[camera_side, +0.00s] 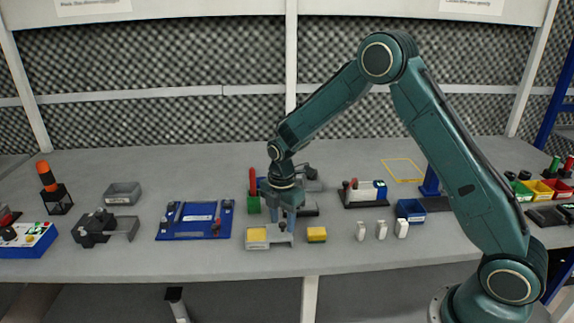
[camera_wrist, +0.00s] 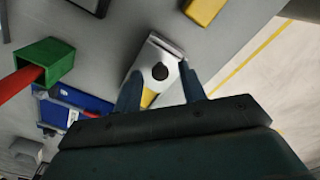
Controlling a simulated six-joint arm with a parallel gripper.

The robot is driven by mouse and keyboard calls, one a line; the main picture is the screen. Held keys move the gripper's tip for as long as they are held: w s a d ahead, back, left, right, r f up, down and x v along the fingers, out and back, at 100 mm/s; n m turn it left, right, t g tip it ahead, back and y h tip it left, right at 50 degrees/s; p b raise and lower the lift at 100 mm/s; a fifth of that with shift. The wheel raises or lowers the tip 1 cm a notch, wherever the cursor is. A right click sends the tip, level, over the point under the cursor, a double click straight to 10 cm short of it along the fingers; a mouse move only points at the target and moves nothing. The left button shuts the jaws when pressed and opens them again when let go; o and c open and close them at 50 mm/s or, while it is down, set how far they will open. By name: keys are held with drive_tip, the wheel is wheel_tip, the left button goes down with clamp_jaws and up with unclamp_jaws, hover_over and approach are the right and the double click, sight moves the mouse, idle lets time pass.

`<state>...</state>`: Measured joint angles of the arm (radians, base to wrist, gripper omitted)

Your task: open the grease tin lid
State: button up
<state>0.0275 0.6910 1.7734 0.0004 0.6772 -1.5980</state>
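The grease tin (camera_side: 269,243) is a small pale grey metal box near the front of the bench. A yellow surface (camera_side: 256,235) shows at its left end, and a dark round knob (camera_side: 282,227) stands toward its right. In the wrist view the silver tin (camera_wrist: 152,52) lies ahead of my fingers, with its black knob (camera_wrist: 160,71) between their lines and a bit of yellow near the left finger. My gripper (camera_side: 284,213) points down over the knob end. In the wrist view my gripper (camera_wrist: 161,84) is open, its fingers apart; contact with the tin cannot be told.
A yellow block (camera_side: 317,234) sits just right of the tin; several small white pieces (camera_side: 381,230) stand farther right. A blue tray (camera_side: 196,220) lies left. The bench's front edge is near.

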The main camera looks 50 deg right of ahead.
sight(284, 224)
wheel_tip(284, 224, up, 14)
idle(0.9)
drive_tip(key=s+r+m+t, duration=0.3)
drive_tip(key=s+r+m, duration=0.7)
drive_tip(key=s, duration=0.4)
drive_tip(key=s+a+m+t, duration=0.1)
drive_tip(key=s+m+t, duration=0.1)
drive_tip(key=s+m, duration=0.6)
drive_tip(key=s, duration=0.7)
drive_tip(key=shift+s+a+r+t, duration=0.15)
drive_tip(key=shift+s+r+t, duration=0.15)
drive_tip(key=shift+s, duration=0.05)
